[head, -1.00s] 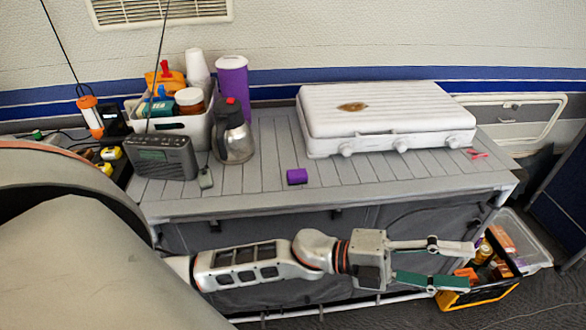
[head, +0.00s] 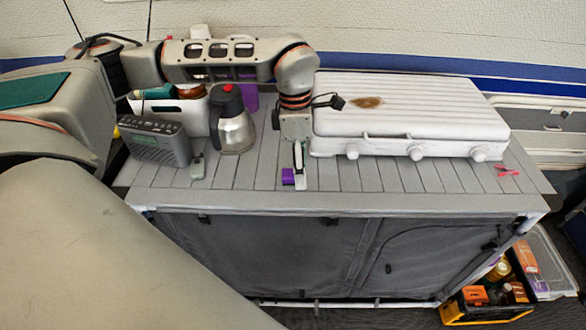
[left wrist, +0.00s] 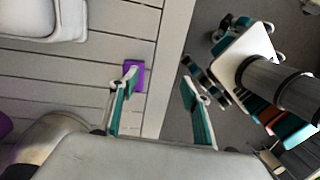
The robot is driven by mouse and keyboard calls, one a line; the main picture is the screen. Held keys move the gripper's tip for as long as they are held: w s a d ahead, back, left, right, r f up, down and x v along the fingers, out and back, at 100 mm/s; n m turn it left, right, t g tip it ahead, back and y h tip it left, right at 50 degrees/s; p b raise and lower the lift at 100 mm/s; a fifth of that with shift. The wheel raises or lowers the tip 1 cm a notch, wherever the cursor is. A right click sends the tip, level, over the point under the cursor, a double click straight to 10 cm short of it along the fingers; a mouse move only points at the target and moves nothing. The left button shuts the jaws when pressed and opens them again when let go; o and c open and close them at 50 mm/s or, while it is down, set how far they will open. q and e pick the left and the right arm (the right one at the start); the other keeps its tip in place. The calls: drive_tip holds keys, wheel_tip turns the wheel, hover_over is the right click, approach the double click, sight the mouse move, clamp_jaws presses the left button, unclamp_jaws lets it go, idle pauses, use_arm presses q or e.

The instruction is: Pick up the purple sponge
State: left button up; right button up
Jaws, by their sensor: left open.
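The purple sponge (head: 288,176) is a small block on the grey slatted tabletop (head: 220,180), left of the white stove. My left gripper (head: 299,180) points down right beside it and covers its right side in the head view. In the left wrist view the sponge (left wrist: 139,77) lies at the left finger of my open gripper (left wrist: 158,68). That finger overlaps part of it, and the gap between the fingers is mostly over the table edge and floor. Whether finger and sponge touch, I cannot tell. My right gripper is not in view.
The white stove case (head: 405,115) stands close to the right of the gripper. A steel jug (head: 235,133), a grey radio (head: 155,143) and a white bin (head: 180,112) stand to the left. The front strip of the tabletop is clear. A crate (head: 485,310) sits on the floor at right.

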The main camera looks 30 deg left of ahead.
sight(291, 173)
use_arm(q)
drive_tip(key=shift+n+t+y, duration=0.3)
drive_tip(key=shift+y, duration=0.3)
drive_tip(key=a, duration=0.1)
drive_tip(key=w+a+r, duration=0.1)
drive_tip(key=a, duration=0.1)
drive_tip(key=a+r, duration=0.1)
drive_tip(key=shift+w+a, duration=0.25)
drive_tip(key=shift+w, duration=0.1)
drive_tip(key=shift+a+f, duration=0.15)
drive_tip(key=shift+a, duration=0.15)
drive_tip(key=f, duration=0.7)
drive_tip(key=shift+w+d+f, duration=0.2)
drive_tip(key=shift+d, duration=0.2)
drive_tip(key=c, duration=1)
